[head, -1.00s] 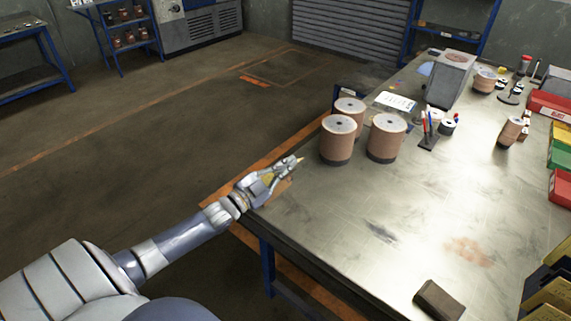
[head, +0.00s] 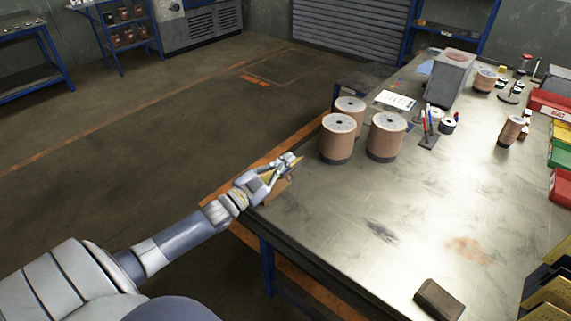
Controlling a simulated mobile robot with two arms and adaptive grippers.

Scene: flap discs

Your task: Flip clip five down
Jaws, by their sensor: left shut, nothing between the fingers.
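My left gripper (head: 292,159) is shut and empty. It is over the left edge of the workbench (head: 360,215), left of the stacks of brown discs and apart from them. Three large stacks of flap discs stand upright near that edge: a front left stack (head: 337,146), a right stack (head: 385,145) and a rear stack (head: 349,108). I cannot make out a numbered clip in this view. My right gripper is not in view.
A grey box (head: 447,84), a pen holder (head: 428,140) and a small tilted disc stack (head: 510,130) stand farther back. Colored bins (head: 562,153) line the right edge. A brown block (head: 439,299) lies at the front. The bench middle is clear.

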